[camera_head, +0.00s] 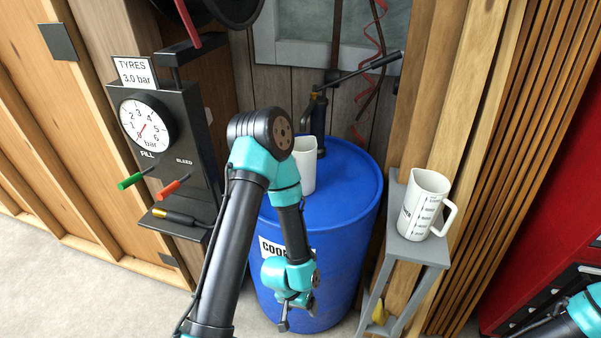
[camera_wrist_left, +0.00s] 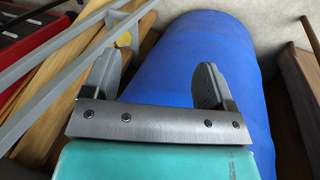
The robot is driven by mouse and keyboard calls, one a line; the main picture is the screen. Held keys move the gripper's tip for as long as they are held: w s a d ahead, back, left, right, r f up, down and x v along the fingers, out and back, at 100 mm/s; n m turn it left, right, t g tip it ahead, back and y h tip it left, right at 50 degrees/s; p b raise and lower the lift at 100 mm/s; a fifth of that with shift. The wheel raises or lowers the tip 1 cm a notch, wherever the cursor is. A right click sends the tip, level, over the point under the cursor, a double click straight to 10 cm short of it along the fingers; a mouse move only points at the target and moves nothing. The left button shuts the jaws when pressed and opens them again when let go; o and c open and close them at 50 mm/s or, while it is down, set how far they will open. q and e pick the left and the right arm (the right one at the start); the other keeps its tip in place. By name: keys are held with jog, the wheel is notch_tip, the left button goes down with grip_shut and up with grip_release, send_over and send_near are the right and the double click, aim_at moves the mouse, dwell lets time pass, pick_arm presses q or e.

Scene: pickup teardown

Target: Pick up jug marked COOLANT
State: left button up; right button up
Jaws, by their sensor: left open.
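A white jug (camera_head: 307,166) stands on top of the blue drum, partly hidden behind my left arm; no lettering shows on it. A second white jug (camera_head: 424,204) with a handle and dark side markings stands upright on a small grey stand; its lettering is too small to read. The blue drum (camera_head: 345,215) has a label beginning "COO", the rest hidden by my arm. My left gripper (camera_head: 286,324) hangs low in front of the drum, below both jugs. In the left wrist view its fingers (camera_wrist_left: 157,85) are apart and empty, with the drum behind.
The grey stand (camera_head: 418,247) is right of the drum. A pump with a lever (camera_head: 318,115) rises behind the drum-top jug. A tyre gauge post (camera_head: 175,145) stands left. A red cabinet (camera_head: 548,240) is at right, with part of my right arm in front.

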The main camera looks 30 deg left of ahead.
pick_arm(q)
jog(key=w+d+r+m, duration=0.4)
jog(key=w+r+m, duration=0.25)
jog(key=w, duration=0.25)
jog(key=w+d+r+m+t+y, duration=0.15)
jog(key=w+r+m, duration=0.3)
jog(key=r, duration=0.55)
jog(key=w+d+r+m+y, duration=0.15)
jog(key=w+r+m, duration=0.3)
jog(key=r, duration=0.45)
jog(key=w+d+r+m, duration=0.25)
jog(key=r+m, duration=0.25)
jog(key=r, duration=0.5)
jog(key=w+a+r+y, duration=0.2)
jog(key=w+a+r, duration=0.1)
jog(key=a+r, duration=0.55)
jog(key=a+r+n, duration=0.1)
jog(key=a+r, duration=0.1)
jog(key=a, duration=0.5)
jog(key=a+r+n, duration=0.2)
jog(key=a+r, duration=0.1)
jog(key=a, duration=0.5)
jog(key=shift+s+a+r+g, duration=0.2)
jog(key=shift+a+r+g, duration=0.15)
jog(key=shift+g, duration=0.1)
notch_tip(320, 180, down, 12)
jog(key=w+a, duration=0.1)
jog(key=shift+w+a, duration=0.2)
jog(key=shift+w, duration=0.1)
